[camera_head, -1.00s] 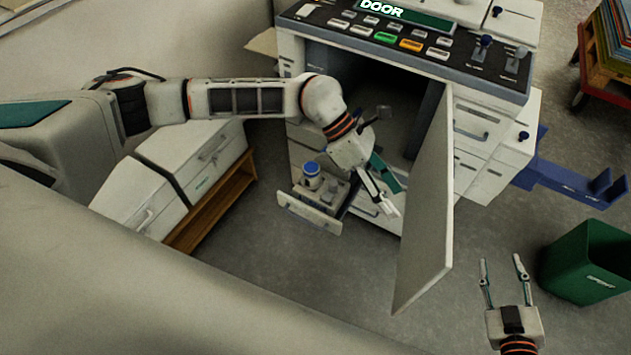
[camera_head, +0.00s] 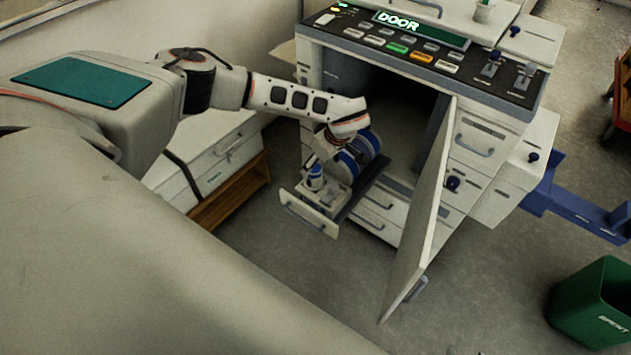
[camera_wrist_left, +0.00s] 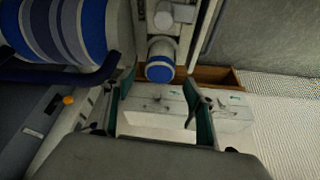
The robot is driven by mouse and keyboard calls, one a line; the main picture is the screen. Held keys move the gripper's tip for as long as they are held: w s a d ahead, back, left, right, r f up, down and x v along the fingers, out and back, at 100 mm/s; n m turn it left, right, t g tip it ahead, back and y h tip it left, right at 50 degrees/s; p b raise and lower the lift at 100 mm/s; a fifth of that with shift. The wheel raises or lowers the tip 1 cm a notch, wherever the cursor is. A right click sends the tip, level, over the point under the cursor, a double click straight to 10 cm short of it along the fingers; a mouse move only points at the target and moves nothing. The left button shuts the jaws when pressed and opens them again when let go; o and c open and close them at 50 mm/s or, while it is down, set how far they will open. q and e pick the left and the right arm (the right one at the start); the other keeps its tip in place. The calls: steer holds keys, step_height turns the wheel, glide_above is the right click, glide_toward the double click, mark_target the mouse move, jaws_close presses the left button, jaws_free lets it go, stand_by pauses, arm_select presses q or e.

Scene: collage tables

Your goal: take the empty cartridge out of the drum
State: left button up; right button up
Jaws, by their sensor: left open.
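The drum (camera_head: 368,150), a blue-and-white banded cylinder, sits out on a dark slide at the printer's open front. It also fills the upper left of the left wrist view (camera_wrist_left: 65,30). A white cylinder with a blue cap (camera_head: 315,178) stands in the open drawer beside it; its blue end shows in the left wrist view (camera_wrist_left: 160,73). I cannot tell a cartridge inside the drum. My left gripper (camera_wrist_left: 157,88) is open and empty, its fingertips close to the blue end in that view. In the head view my wrist hides part of the drum. My right gripper is out of view.
The printer door (camera_head: 420,220) stands open to the right of the drum. The open drawer (camera_head: 308,214) juts out below. A green bin marked SPENT (camera_head: 597,305) stands at lower right, with clear floor between. White cabinets (camera_head: 222,160) stand at left.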

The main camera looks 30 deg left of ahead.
mark_target(314, 168)
arm_select(q)
steer(key=b+x, duration=0.1)
steer(key=x, duration=0.4)
steer(key=shift+d, duration=0.1)
jaws_close()
steer(key=shift+r, duration=0.1)
steer(key=shift+r, duration=0.1)
